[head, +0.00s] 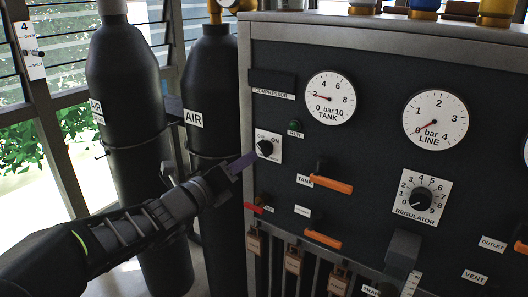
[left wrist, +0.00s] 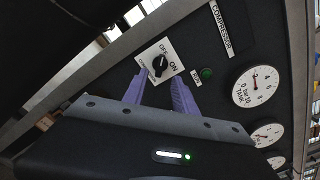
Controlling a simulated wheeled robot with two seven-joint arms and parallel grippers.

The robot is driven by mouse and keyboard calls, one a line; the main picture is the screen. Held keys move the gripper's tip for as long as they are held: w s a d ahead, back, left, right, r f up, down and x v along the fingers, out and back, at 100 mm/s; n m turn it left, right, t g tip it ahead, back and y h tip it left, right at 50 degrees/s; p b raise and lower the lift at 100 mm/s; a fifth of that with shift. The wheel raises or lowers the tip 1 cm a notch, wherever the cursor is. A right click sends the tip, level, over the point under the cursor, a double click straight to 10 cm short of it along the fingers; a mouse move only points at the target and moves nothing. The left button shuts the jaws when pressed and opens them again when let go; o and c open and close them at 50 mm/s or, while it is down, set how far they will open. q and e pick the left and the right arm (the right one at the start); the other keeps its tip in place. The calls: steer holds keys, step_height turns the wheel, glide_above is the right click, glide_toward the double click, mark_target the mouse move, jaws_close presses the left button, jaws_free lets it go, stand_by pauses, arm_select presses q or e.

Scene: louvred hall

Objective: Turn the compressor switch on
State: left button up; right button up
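The compressor switch (head: 265,147) is a black rotary knob on a white plate marked OFF and ON, at the left of the dark panel. It also shows in the left wrist view (left wrist: 160,66); I cannot tell for certain which mark its pointer faces. My left gripper (head: 248,160) is just left of the switch in the head view. In the left wrist view the two purple fingers (left wrist: 158,88) stand apart with nothing between them, and the knob is just beyond their tips. The green RUN lamp (head: 295,127) beside the switch looks dark. My right gripper is not seen.
The panel carries a tank gauge (head: 330,97), a line gauge (head: 435,118), a regulator knob (head: 421,198) and orange valve handles (head: 331,184). A red handle (head: 253,207) lies below the switch. Black air cylinders (head: 211,90) stand left of the panel, behind my left arm.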

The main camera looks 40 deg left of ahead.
mark_target(262, 151)
arm_select(q)
steer(key=shift+w+b, duration=0.85)
steer(key=shift+w, duration=3)
steer(key=shift+c, duration=0.3)
jaws_close()
